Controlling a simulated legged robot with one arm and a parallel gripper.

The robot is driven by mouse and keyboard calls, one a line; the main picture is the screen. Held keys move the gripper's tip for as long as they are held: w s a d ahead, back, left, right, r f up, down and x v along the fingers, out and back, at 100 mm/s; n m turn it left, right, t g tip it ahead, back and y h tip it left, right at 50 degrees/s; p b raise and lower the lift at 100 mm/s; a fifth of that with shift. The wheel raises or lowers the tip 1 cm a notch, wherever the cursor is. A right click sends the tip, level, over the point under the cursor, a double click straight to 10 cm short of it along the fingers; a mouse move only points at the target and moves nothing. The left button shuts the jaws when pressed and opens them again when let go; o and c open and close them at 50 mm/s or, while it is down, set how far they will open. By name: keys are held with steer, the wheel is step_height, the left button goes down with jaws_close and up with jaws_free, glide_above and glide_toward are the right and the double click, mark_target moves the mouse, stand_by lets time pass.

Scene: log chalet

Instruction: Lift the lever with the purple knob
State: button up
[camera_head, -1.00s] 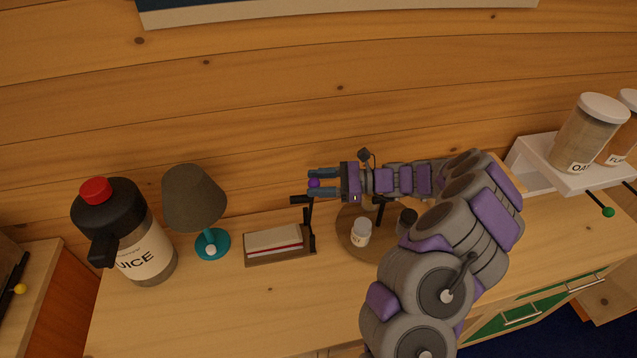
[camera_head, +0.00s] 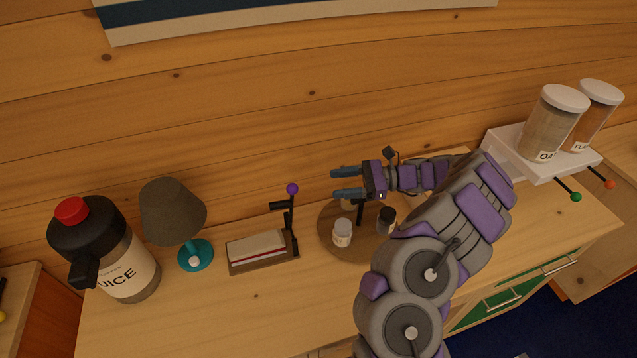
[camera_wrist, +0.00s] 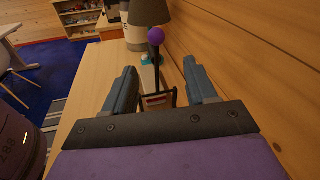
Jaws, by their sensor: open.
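The lever with the purple knob (camera_head: 292,189) stands upright at the right end of a small wooden holder (camera_head: 262,262) with a book-like block in it. My gripper (camera_head: 333,184) is open and empty, to the right of the knob and apart from it, with its fingers pointing left toward it. In the wrist view the purple knob (camera_wrist: 156,36) and its dark rod show ahead, beyond the fingertips and between the lines of the two fingers. My gripper (camera_wrist: 160,75) has nothing between its fingers there.
A round wooden tray (camera_head: 325,228) with small jars (camera_head: 342,233) lies below my gripper. A lamp (camera_head: 172,212) and a juice jug (camera_head: 105,250) stand to the left. A white shelf (camera_head: 510,160) with canisters and green and orange-red knobs is at the right. The wooden wall is close behind.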

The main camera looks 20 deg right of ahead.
steer(key=v, duration=0.6)
steer(key=shift+w, duration=0.1)
steer(key=shift+a, duration=0.1)
